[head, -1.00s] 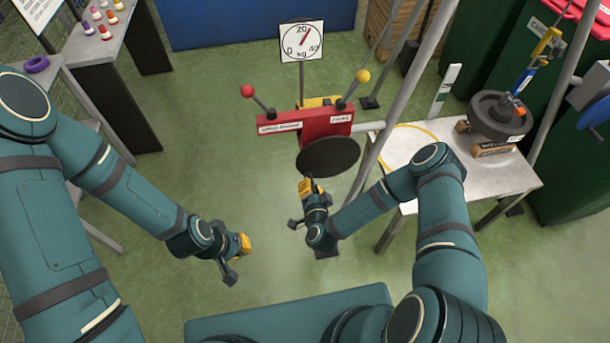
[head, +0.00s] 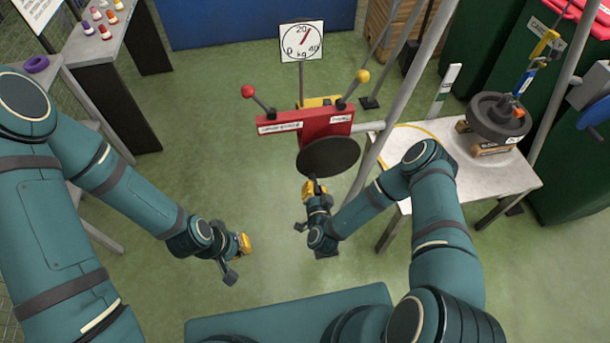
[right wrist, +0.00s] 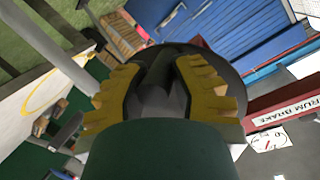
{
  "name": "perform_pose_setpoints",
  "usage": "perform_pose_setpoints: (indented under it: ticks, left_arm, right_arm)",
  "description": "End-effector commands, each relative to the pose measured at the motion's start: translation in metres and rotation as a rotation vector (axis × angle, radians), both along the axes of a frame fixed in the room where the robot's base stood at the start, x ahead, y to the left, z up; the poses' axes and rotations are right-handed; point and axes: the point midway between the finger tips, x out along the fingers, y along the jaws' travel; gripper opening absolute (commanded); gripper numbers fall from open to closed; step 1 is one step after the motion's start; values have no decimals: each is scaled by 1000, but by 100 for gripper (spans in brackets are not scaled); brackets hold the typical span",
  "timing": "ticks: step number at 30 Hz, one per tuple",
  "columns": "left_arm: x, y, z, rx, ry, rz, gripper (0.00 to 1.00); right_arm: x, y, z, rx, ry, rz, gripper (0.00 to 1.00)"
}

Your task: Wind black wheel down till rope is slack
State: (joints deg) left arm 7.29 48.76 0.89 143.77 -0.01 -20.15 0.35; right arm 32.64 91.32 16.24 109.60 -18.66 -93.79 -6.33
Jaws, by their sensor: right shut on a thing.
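A thick black wheel (head: 498,117) is at the right, over wooden blocks (head: 490,149) on the grey table. A blue and yellow hook piece (head: 536,62) rises above it; whether the rope is taut I cannot tell. A flat black disc (head: 328,157) sits on the front of the red drum brake box (head: 318,124). My right gripper (head: 316,187) is at the disc's lower edge. In the right wrist view its yellow fingers are shut around a dark handle (right wrist: 155,85) in front of the disc. My left gripper (head: 240,257) hangs over the floor, touching nothing visible; its fingers are unclear.
A kg dial (head: 302,41) stands behind the box, needle slightly right of 20. Levers with a red knob (head: 248,91) and a yellow knob (head: 363,76) stick up from the box. A grey pole (head: 400,100) stands right of it. Floor at centre left is clear.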

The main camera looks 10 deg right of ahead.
Motion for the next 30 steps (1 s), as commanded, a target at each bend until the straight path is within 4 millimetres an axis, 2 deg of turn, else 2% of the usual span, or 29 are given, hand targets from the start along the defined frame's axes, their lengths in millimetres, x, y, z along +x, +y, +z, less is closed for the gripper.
perform_pose_setpoints:
  ticks: [8, 21, 30]
  left_arm:
    - [0, 0, 0, 0, 0, 0, 0]
    - [0, 0, 0, 0, 0, 0, 0]
    - [0, 0, 0, 0, 0, 0, 0]
  right_arm:
    - [-2, -3, -4, -18, 11, -3, 0]
    - [-2, -15, -12, -189, 11, -1, 0]
    - [-3, -18, -13, -212, 11, -3, 0]
